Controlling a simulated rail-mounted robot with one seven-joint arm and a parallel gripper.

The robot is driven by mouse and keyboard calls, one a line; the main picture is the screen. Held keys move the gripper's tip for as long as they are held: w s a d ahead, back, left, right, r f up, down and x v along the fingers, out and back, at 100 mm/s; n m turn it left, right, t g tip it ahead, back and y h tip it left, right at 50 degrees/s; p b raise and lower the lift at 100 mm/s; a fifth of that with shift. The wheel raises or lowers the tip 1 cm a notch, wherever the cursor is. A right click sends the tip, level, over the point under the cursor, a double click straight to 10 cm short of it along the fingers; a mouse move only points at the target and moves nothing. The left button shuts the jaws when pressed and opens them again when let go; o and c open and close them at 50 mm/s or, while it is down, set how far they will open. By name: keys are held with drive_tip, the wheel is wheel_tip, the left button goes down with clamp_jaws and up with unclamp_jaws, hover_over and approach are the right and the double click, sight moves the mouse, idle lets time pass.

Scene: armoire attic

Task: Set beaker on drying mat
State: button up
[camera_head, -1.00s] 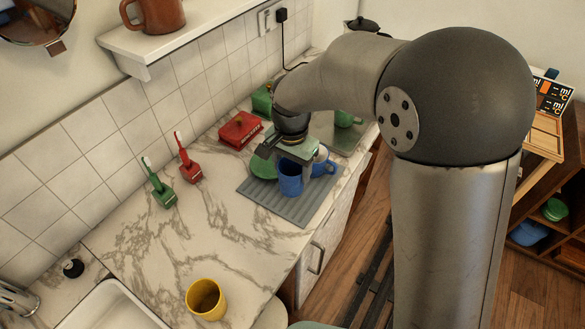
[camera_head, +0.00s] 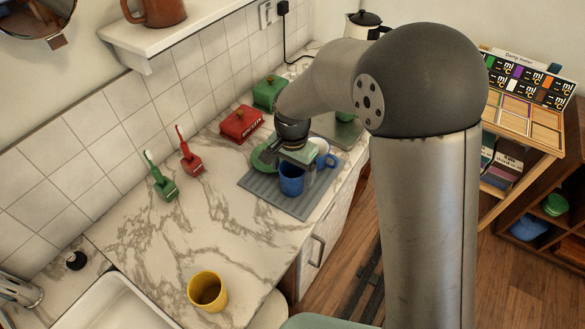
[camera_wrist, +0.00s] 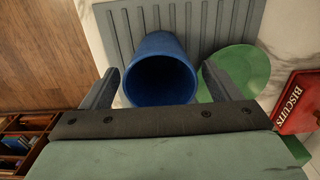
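A blue beaker (camera_head: 290,180) stands upright on the grey ribbed drying mat (camera_head: 283,202). My gripper (camera_head: 302,166) is just above and behind it in the head view. In the wrist view the blue beaker (camera_wrist: 160,70) shows its open mouth between my two spread fingers (camera_wrist: 164,82), with a gap on each side. My gripper is open and holds nothing. A green plate (camera_head: 262,158) lies at the mat's far left side, partly hidden by my gripper; it also shows in the wrist view (camera_wrist: 240,70) behind the right finger.
A red biscuit tin (camera_head: 241,124) and green tin (camera_head: 268,92) stand by the wall. Two brushes and a yellow cup (camera_head: 207,290) are on the left; the counter between is clear.

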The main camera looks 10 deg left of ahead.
wheel_tip(320, 180, up, 12)
drive_tip(key=b, duration=0.1)
drive_tip(key=shift+r, duration=0.2)
idle(0.3)
drive_tip(key=s+d+f+n, duration=0.1)
drive_tip(key=s+d+n, duration=0.1)
drive_tip(key=s+d, duration=0.7)
drive_tip(key=s+d+f+n, duration=0.2)
drive_tip(key=s+d, duration=0.7)
drive_tip(key=d, duration=0.9)
drive_tip(key=shift+s+t, duration=0.25)
drive_tip(key=shift+t, duration=0.05)
